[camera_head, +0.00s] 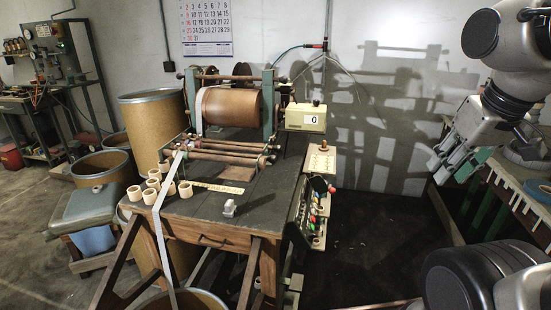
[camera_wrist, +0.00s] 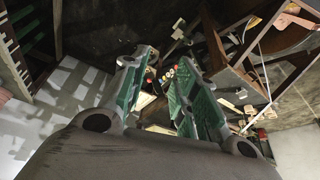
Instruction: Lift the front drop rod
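The winding machine stands on the dark workbench (camera_head: 262,185), with a large brown drum (camera_head: 232,107) at its back. Several thin horizontal rods lie in front of the drum. The front rod (camera_head: 222,159) is the nearest of them, and a pale tape (camera_head: 160,225) runs down past its left end over the bench edge. My gripper (camera_head: 437,168) is in the air at the right, well away from the bench and rods. In the wrist view my gripper (camera_wrist: 164,62) shows two green-lined fingers spread apart with nothing between them. I cannot make out the rod there.
Several pale paper cores (camera_head: 160,180) and a small grey block (camera_head: 229,208) sit on the bench top. A counter box (camera_head: 305,118) and a control panel (camera_head: 318,205) with coloured buttons are on its right side. A second table (camera_head: 520,190) stands at far right. Dark floor lies between.

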